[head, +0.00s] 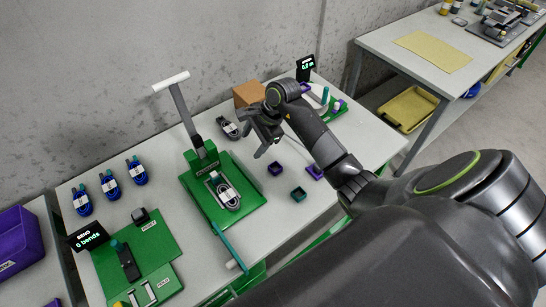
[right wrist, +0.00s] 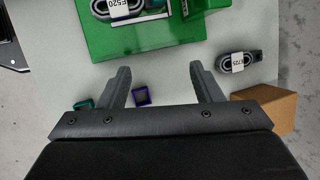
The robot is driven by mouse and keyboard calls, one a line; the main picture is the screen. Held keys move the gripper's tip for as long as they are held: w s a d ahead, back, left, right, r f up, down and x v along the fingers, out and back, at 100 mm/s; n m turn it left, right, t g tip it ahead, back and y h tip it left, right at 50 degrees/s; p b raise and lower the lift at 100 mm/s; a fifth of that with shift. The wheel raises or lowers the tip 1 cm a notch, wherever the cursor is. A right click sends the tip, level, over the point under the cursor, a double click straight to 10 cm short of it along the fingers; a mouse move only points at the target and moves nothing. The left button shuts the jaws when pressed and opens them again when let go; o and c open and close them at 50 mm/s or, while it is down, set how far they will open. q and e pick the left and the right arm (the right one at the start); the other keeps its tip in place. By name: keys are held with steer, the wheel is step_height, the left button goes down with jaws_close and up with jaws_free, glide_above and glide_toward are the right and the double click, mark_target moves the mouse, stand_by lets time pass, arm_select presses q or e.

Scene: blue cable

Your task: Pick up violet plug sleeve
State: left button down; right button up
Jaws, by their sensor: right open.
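A small violet plug sleeve (head: 275,168), square and open-topped, stands on the white table. A second violet piece (head: 315,171) lies to its right, partly hidden by my right arm. My right gripper (head: 264,147) is open and empty, above the table and just up-left of the nearer sleeve in the head view. In the right wrist view a violet sleeve (right wrist: 141,96) shows between the open fingers (right wrist: 159,70), nearer the left finger, close to the palm edge and apart from both. My left gripper is not in view.
A teal sleeve (head: 298,193) stands near the violet ones. A green press (head: 255,193) with a coiled cable (head: 223,191) is to the left. A cardboard box (head: 249,93) and another coiled cable (head: 229,128) are behind the gripper. Bare table lies around the sleeves.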

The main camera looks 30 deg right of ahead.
steer(key=d+r+n+g+h, duration=0.1)
steer(key=d+r+g+h, duration=0.1)
steer(key=d+h, duration=0.3)
steer(key=y+b, duration=0.1)
steer(key=b, duration=1.3)
glide_above(275, 170)
steer(key=shift+g, duration=0.4)
step_height(275, 170, down, 14)
steer(key=shift+r, duration=0.15)
steer(key=shift+s+f+p, duration=0.1)
steer(key=shift+f+p, duration=0.15)
steer(key=shift+p, duration=0.2)
steer(key=shift+f+p, duration=0.35)
steer(key=shift+f, duration=1.2)
steer(key=c, duration=1.1)
